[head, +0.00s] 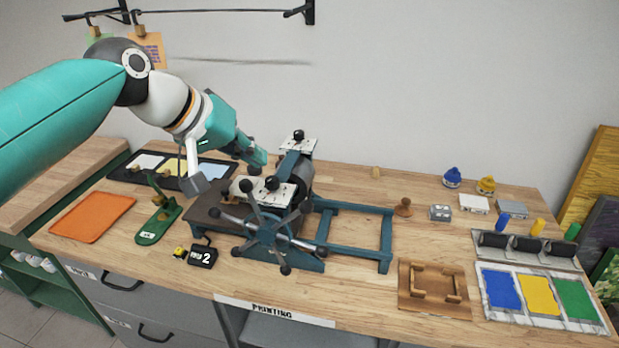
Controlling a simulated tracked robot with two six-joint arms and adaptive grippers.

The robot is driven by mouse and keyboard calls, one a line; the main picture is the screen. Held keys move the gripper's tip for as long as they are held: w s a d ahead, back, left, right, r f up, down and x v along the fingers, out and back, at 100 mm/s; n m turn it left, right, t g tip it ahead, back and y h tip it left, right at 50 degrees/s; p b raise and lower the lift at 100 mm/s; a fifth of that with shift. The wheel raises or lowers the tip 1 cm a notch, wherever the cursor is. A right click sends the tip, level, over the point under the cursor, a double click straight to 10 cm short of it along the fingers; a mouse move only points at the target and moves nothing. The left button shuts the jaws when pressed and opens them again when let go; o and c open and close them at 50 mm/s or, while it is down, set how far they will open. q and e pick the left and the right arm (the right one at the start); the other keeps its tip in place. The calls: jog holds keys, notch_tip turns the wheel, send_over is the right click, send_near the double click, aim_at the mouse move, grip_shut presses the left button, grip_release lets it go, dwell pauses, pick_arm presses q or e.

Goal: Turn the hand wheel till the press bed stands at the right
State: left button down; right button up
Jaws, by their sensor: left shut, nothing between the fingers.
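The hand wheel (267,233), dark with several knobbed spokes, sits on the front of the teal etching press. The press bed (207,207), a dark flat plate, sticks out at the left of the rollers. The teal rails (388,236) at the right are bare. My left gripper (256,165) is shut and empty, above and behind the bed's left part, apart from the wheel. Its fingertips are small and partly hard to make out. My right gripper is not in view.
At the right lie a wooden holder (434,289) and a paint tray (539,325). Bench in front of the rails is clear.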

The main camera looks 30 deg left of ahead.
pick_arm(q)
jog(key=p, duration=0.1)
send_over(296, 214)
jog(key=f, duration=0.9)
jog(key=shift+a+f, duration=0.15)
jog(key=shift+a, duration=0.05)
jog(key=shift+d+f, duration=0.15)
jog(key=shift+f, duration=0.3)
jog(key=shift+d+f, duration=0.1)
